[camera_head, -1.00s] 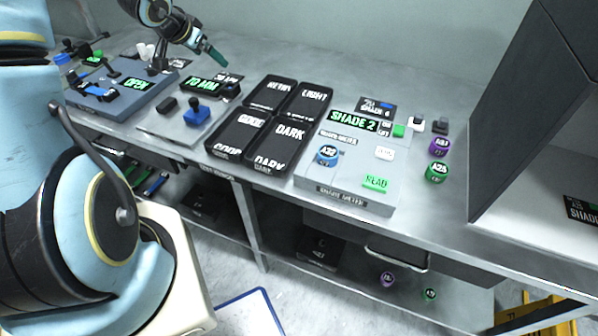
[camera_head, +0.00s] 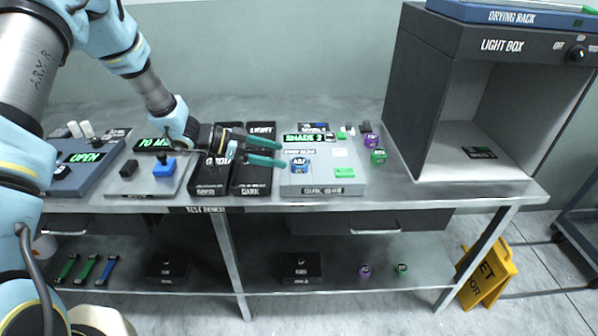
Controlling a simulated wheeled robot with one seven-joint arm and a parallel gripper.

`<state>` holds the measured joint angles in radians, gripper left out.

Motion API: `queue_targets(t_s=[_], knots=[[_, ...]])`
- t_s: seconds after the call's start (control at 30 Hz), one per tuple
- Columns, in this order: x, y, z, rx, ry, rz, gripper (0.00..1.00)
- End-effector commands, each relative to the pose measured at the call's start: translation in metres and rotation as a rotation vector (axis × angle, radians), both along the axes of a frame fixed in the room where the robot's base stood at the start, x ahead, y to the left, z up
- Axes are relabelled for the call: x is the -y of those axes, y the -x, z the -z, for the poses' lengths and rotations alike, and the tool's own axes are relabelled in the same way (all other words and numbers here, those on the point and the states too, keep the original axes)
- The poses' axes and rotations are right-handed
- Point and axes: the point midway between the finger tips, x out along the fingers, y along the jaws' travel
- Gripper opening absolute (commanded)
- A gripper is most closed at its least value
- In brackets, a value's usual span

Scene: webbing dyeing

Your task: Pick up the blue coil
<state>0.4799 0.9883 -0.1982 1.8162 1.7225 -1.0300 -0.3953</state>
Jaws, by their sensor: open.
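The blue coil (camera_head: 298,166) is a small round coil with a dark labelled top. It sits on the left part of the grey shade meter (camera_head: 322,177), whose green display reads SHADE 2. My gripper (camera_head: 282,153) reaches in from the left with its two green-tipped fingers apart and nothing seen between them. The fingertips end just left of the coil, the nearer one close to it. I cannot tell whether it touches, or how high the fingers are.
Black trays (camera_head: 250,181) lie under my gripper. A purple coil (camera_head: 371,140) and a green coil (camera_head: 378,156) stand right of the meter. The light box (camera_head: 401,85) rises further right. A device with a blue block (camera_head: 164,168) is at left.

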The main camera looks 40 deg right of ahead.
Motion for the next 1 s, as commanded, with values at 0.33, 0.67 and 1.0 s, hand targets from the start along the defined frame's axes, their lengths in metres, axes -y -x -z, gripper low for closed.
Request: queue_targets(t_s=[0.33, 0.67, 1.0], knots=[[0.023, 0.020, 0.016, -0.001, 0.001, 0.001, 0.92], [0.046, 0.037, 0.027, -0.002, -0.002, -0.001, 0.92], [0.045, 0.040, 0.029, -0.008, -0.005, 0.002, 0.67]])
